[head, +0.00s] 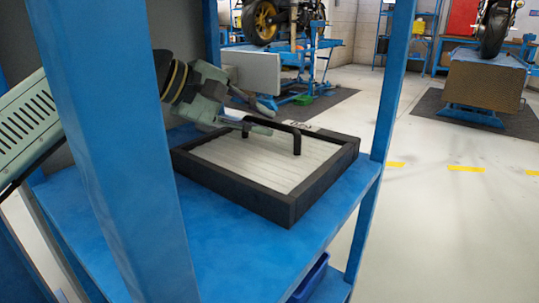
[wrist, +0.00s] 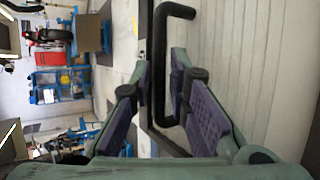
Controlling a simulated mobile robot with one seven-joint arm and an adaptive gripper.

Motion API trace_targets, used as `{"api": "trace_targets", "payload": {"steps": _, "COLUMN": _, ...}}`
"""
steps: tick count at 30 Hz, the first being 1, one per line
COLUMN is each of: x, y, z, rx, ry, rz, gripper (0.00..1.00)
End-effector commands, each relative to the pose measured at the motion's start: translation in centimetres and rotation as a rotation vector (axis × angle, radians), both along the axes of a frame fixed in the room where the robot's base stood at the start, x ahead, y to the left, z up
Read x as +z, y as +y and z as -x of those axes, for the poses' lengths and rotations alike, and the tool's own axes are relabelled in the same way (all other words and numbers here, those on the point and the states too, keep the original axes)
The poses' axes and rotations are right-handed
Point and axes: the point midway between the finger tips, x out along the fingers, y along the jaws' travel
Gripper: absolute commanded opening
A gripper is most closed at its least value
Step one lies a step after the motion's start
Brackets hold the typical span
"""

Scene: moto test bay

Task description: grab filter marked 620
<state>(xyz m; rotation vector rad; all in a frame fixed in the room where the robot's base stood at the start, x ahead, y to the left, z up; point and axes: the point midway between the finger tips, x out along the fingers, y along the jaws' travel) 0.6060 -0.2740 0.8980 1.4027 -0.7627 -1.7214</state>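The filter is a square panel with a black frame (head: 275,203) and a pale pleated face, lying flat on a blue shelf. A black bar handle (head: 298,142) stands up from it. A small pale label (head: 300,126) shows at its far edge; I cannot read its marking. My gripper (head: 262,116) is open, just above the filter's far-left part at the handle's left end. In the wrist view, the handle (wrist: 161,70) runs between the spread fingers (wrist: 160,72). I cannot tell whether either finger touches it.
A blue upright post (head: 108,150) stands in the near left and hides part of my arm. Another blue post (head: 393,80) rises behind the filter's right side. The shelf (head: 230,255) is bare in front of the filter. A blue bin (head: 310,278) sits below.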

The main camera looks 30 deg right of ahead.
Motion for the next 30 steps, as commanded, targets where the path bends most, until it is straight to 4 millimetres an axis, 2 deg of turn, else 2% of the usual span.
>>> {"api": "trace_targets", "payload": {"steps": 3, "x": -1.1, "y": -1.6, "z": 0.1, "rx": -0.003, "ry": -0.002, "rz": -0.002, "gripper": 0.16}}
{"api": "trace_targets", "payload": {"steps": 7, "x": -1.5, "y": -2.4, "z": 0.2, "rx": -0.001, "ry": -0.002, "rz": 0.000, "gripper": 0.16}}
{"api": "trace_targets", "payload": {"steps": 14, "x": -1.5, "y": -2.5, "z": 0.2, "rx": 0.000, "ry": -0.001, "rz": 0.001, "gripper": 0.16}}
{"api": "trace_targets", "payload": {"steps": 21, "x": -1.5, "y": -2.4, "z": 0.2, "rx": 0.000, "ry": -0.001, "rz": 0.001, "gripper": 0.00}}
{"api": "trace_targets", "payload": {"steps": 30, "x": -1.5, "y": -2.4, "z": 0.1, "rx": 0.000, "ry": -0.001, "rz": 0.002, "gripper": 0.00}}
